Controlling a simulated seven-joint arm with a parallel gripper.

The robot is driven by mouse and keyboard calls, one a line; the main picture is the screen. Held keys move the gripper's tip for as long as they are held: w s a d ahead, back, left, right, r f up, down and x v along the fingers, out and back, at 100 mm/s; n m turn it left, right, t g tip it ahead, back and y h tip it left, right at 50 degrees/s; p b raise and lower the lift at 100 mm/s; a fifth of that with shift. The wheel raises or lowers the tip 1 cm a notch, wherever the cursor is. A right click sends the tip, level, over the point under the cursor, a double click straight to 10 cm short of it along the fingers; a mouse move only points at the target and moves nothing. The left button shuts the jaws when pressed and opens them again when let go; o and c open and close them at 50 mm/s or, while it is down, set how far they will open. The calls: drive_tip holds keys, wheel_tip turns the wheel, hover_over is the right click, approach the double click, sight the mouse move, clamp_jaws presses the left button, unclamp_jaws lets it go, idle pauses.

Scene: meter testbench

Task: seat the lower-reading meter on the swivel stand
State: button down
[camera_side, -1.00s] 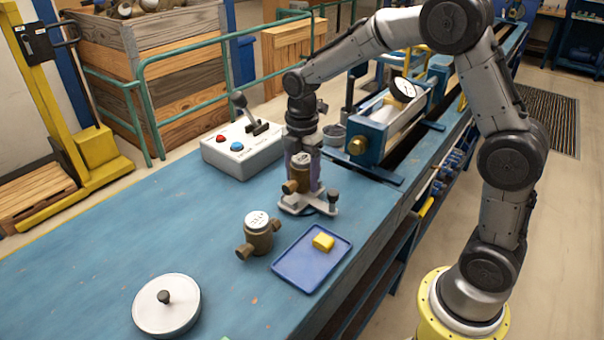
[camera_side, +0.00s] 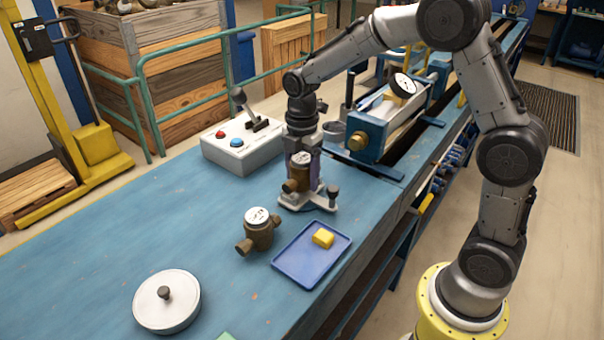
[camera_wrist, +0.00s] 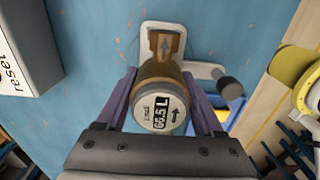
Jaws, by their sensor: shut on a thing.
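My gripper (camera_side: 302,178) points down with its fingers shut on a brass meter (camera_wrist: 163,100). The meter's round white face is toward the wrist camera; its rotated digits look like 66.5 L, though I cannot be sure. The held meter (camera_side: 299,174) is upright over the grey swivel stand (camera_side: 293,200), which has a dark knob. The stand's pale plate (camera_wrist: 199,69) also shows in the wrist view. I cannot tell whether the meter rests fully on it. A second brass meter (camera_side: 258,232) stands upright on the bench, its dial too small to read.
A blue tray (camera_side: 293,268) with a yellow block (camera_side: 323,238) lies right of the second meter. A round white lid (camera_side: 167,305) is at the front. A button box (camera_side: 240,155) with a lever stands behind left, and a blue bench fixture (camera_side: 365,140) behind right. The left bench is clear.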

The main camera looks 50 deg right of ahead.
sight(302, 158)
drive_tip(key=shift+f, duration=0.4)
idle(0.4)
unclamp_jaws()
drive_tip(key=shift+f, duration=0.1)
idle(0.4)
drive_tip(key=shift+r, duration=3.55)
drive_tip(key=shift+r, duration=0.1)
